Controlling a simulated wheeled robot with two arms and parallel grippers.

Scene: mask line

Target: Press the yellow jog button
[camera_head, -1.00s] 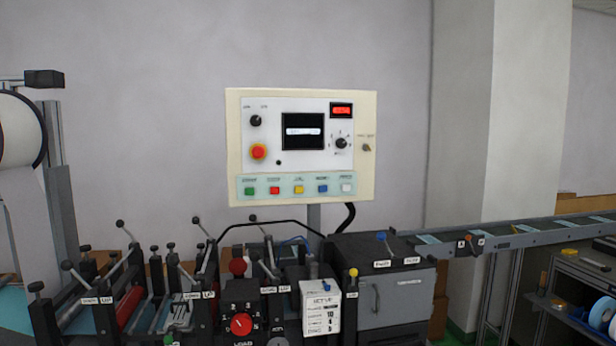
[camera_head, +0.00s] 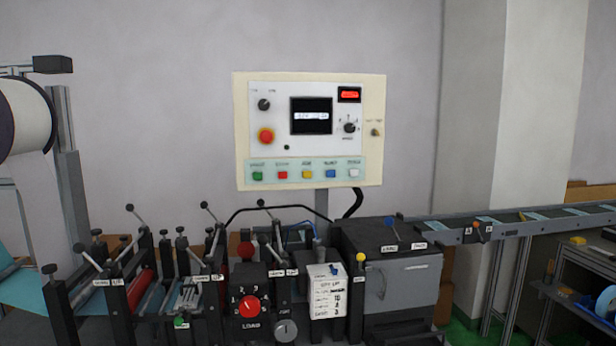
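The yellow jog button (camera_head: 307,174) sits in the middle of the button row on the cream control panel (camera_head: 379,150). The row runs green (camera_head: 258,176), red (camera_head: 282,175), yellow, blue (camera_head: 331,173) and white (camera_head: 354,172) from left to right. The panel stands upright on a grey post above the machine. The small labels above the buttons are blurred. Neither of my grippers shows in the head view.
The machine below has several black levers, a red load dial (camera_head: 250,307), a white sign (camera_head: 328,294) and a dark box (camera_head: 400,284). A conveyor (camera_head: 530,231) runs off right; a large white roll (camera_head: 24,118) stands left. The space before the panel looks clear.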

